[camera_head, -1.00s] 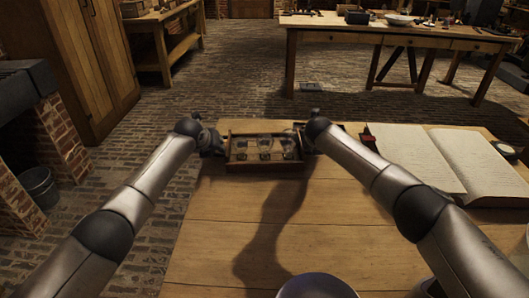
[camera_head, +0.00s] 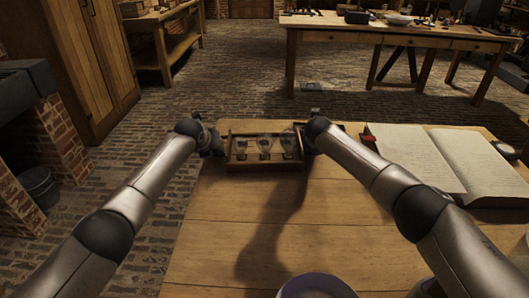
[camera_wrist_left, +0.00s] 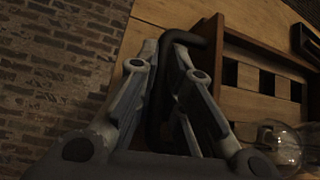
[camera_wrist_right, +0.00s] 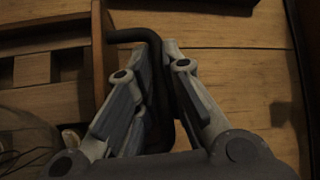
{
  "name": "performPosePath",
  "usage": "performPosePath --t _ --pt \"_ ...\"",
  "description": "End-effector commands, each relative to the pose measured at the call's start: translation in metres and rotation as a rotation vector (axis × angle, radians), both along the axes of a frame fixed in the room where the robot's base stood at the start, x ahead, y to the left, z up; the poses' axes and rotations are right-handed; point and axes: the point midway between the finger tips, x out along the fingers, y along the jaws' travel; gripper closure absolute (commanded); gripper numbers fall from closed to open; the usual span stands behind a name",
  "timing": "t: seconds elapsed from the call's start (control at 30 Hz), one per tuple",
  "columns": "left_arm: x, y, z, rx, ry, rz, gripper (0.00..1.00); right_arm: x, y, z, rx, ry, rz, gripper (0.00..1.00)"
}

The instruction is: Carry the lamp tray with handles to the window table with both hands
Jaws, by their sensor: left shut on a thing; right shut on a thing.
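The lamp tray (camera_head: 264,168) is a wooden tray with several glass lamps (camera_head: 264,147) in it, at the far end of the near table in the head view. My left gripper (camera_head: 217,143) is at its left side and my right gripper (camera_head: 305,140) at its right side. In the left wrist view my left gripper (camera_wrist_left: 170,75) is shut on a dark bar handle (camera_wrist_left: 184,37). In the right wrist view my right gripper (camera_wrist_right: 160,80) is shut on the other dark handle (camera_wrist_right: 128,35). I cannot tell whether the tray touches the tabletop.
The near wooden table (camera_head: 220,220) carries an open book (camera_head: 420,155) on the right and a bowl (camera_head: 316,287) at the front. Another wooden table (camera_head: 400,37) with objects stands at the back right. Brick floor (camera_head: 220,85) lies between. A cabinet (camera_head: 85,65) and bucket (camera_head: 38,187) are left.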

Motion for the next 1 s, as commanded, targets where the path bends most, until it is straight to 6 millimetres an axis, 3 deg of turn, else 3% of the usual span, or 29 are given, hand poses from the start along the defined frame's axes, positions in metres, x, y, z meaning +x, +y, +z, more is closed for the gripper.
performPosePath --t 0.63,1.0 --pt "0.0 0.0 0.046 0.0 -0.002 0.0 1.0 0.001 -0.001 0.046 0.0 -0.001 -0.001 1.0" --pt "0.0 0.0 0.05 0.0 -0.001 0.0 1.0 0.001 -0.001 0.051 -0.001 -0.001 -0.002 1.0"
